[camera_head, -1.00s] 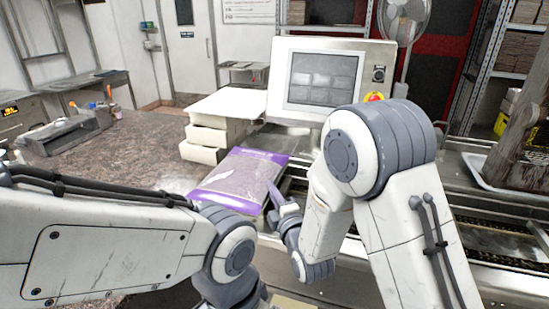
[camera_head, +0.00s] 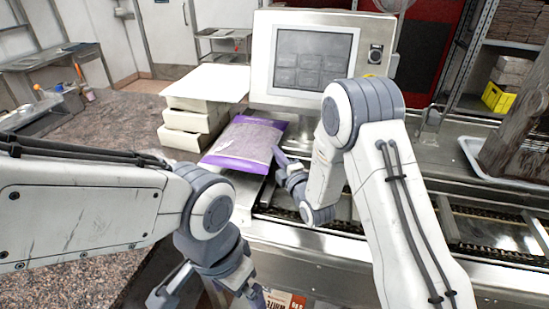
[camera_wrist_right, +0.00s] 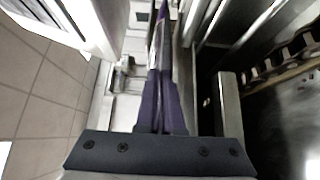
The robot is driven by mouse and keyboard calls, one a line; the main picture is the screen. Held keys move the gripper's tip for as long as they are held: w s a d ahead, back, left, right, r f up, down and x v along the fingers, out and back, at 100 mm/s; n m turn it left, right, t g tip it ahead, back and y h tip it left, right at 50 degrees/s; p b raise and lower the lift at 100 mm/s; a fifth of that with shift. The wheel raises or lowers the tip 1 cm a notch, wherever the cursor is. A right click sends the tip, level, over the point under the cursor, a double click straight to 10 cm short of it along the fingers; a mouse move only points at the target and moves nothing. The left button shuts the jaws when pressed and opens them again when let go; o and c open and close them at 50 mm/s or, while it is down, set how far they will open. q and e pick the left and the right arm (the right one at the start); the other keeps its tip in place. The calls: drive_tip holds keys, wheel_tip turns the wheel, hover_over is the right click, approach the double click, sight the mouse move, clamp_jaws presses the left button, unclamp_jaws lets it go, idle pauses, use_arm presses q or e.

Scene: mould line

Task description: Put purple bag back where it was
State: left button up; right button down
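The purple bag (camera_head: 246,142), a flat clear pack with purple ends, is right of the white stacked boxes and in front of the monitor. I cannot tell whether it is lifted or resting. My right gripper (camera_head: 279,155) is at its right edge. In the right wrist view the fingers (camera_wrist_right: 160,78) are nearly together, with a thin purple and white edge (camera_wrist_right: 161,20) running up from their tips; they appear closed on the bag. My left gripper (camera_head: 207,294) points down at the bottom of the head view, fingers apart and empty.
A monitor (camera_head: 312,62) stands behind the bag. The stacked white boxes (camera_head: 190,120) are beside it. A conveyor (camera_head: 455,210) runs right, with a tray (camera_head: 470,150) beyond. The speckled counter (camera_head: 120,120) at left has free room. A labelled packet (camera_head: 287,301) shows at the bottom.

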wheel_tip(320, 180, down, 2)
drive_tip(key=shift+w+d+f, duration=0.1)
drive_tip(key=shift+d, duration=0.05)
drive_tip(key=shift+f+b, duration=0.1)
drive_tip(key=shift+b, duration=0.3)
drive_tip(key=c, duration=1.3)
unclamp_jaws()
